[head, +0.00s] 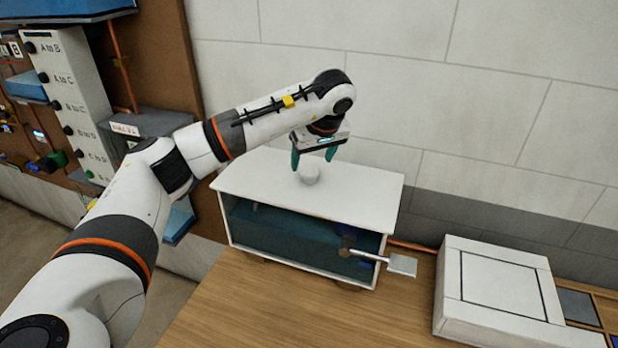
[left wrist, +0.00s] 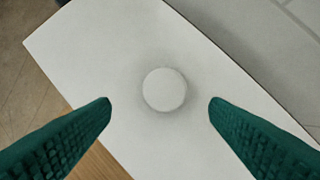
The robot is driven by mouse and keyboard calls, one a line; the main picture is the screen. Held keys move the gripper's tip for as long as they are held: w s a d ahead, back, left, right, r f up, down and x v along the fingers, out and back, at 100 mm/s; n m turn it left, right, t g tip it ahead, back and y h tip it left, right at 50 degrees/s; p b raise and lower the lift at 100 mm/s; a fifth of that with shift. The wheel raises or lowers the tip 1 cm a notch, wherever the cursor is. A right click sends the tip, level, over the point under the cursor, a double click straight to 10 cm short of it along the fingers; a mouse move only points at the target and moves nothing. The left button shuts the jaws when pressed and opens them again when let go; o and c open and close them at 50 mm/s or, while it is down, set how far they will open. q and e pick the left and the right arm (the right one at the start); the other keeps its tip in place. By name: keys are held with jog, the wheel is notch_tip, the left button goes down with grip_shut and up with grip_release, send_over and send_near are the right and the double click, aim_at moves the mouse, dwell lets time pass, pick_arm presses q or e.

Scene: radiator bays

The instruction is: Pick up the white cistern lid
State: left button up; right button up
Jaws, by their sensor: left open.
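The white cistern lid (head: 350,190) lies flat on top of the cistern (head: 300,245), whose front shows a dark blue-green inside. A round white knob (head: 309,173) stands on the lid. My left gripper (head: 313,165) is above the lid with its green fingers pointing down around the knob. In the left wrist view the lid (left wrist: 110,60) fills the middle, and the knob (left wrist: 164,90) sits between the two open fingers (left wrist: 160,104), with a gap on each side. My right gripper is not in view.
A lever with a flat grey paddle (head: 402,265) sticks out from the cistern's front right. A white box (head: 500,285) stands to the right on the wooden bench (head: 240,310). A panel with labelled switches (head: 70,95) is at the left. A tiled wall (head: 480,110) is behind.

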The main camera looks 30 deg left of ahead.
aim_at(309, 169)
pick_arm(q)
jog(key=shift+w+a+f, duration=0.1)
jog(key=shift+f, duration=0.1)
jog(key=p+x, duration=0.1)
jog(key=x, duration=0.2)
jog(key=p+x, duration=0.1)
jog(key=shift+w+a+f+p, duration=0.25)
jog(key=shift+w+p, duration=0.05)
jog(key=shift+w, duration=0.1)
jog(key=shift+d, duration=0.1)
jog(key=c, duration=0.6)
jog(key=shift+r, duration=0.1)
jog(key=c, duration=0.7)
